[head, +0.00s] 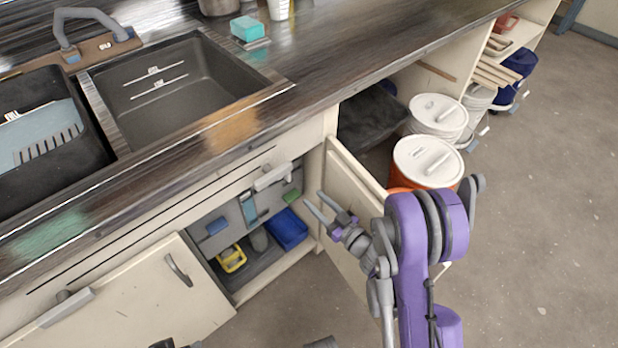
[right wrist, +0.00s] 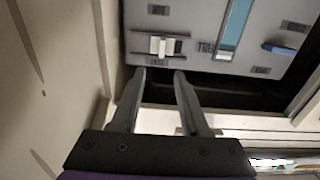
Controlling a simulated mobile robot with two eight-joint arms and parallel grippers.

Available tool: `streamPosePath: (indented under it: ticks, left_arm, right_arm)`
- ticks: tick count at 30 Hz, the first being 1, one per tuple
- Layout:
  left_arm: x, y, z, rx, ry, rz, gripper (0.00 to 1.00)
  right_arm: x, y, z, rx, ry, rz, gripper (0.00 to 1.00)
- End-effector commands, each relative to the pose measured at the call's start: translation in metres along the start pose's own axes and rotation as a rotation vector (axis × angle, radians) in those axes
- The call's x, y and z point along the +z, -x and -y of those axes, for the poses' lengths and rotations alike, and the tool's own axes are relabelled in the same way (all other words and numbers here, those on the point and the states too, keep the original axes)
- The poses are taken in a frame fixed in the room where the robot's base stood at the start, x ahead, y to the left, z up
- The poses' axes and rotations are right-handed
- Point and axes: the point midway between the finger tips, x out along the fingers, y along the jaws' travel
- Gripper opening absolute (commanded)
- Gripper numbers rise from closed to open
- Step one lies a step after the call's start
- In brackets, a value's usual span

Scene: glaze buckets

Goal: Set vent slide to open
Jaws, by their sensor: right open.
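A grey panel (right wrist: 200,70) fills the upper part of the right wrist view. On it, a small white slide block (right wrist: 163,46) sits across a dark horizontal slot, near the slot's middle, with small labels above and below. I take this as the vent slide; its lettering is too small to read. The panel also shows inside the open under-sink cabinet in the head view (head: 232,214). My right gripper (head: 313,199) is open and empty at the cabinet opening. In the right wrist view its fingertips (right wrist: 160,74) point at the slide, below and apart from it. My left gripper is not clearly seen.
Open cabinet doors stand at left (head: 150,300) and right (head: 350,190) of the opening. A yellow container (head: 232,259) and a blue bin (head: 287,229) sit inside. White-lidded buckets (head: 428,160) stand beyond the right door. The floor at right is clear.

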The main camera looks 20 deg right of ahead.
Motion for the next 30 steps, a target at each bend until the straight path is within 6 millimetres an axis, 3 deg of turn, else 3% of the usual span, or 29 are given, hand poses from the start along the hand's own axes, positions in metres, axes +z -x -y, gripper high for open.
streamPosePath:
  ticks: [4, 8, 19, 24, 30]
  left_arm:
    - [-0.001, 0.007, 0.0, 0.0, 0.0, -0.002, 0.5]
    - [-0.006, 0.024, 0.0, 0.0, 0.0, -0.007, 0.5]
    - [-0.004, 0.018, 0.0, 0.0, 0.0, -0.005, 0.5]
    - [-0.004, 0.017, 0.0, 0.0, 0.0, -0.005, 0.5]
    - [-0.004, 0.018, 0.0, 0.0, 0.0, -0.005, 0.5]
  right_arm:
    - [0.003, -0.007, 0.004, -0.021, -0.004, 0.001, 0.45]
    - [-0.001, -0.026, 0.005, -0.021, -0.002, -0.001, 0.45]
    - [0.004, -0.092, 0.005, -0.018, -0.003, 0.0, 0.45]
    - [0.004, -0.105, 0.005, -0.016, -0.002, 0.001, 0.45]
    - [0.004, -0.108, 0.005, -0.016, -0.002, 0.001, 0.45]
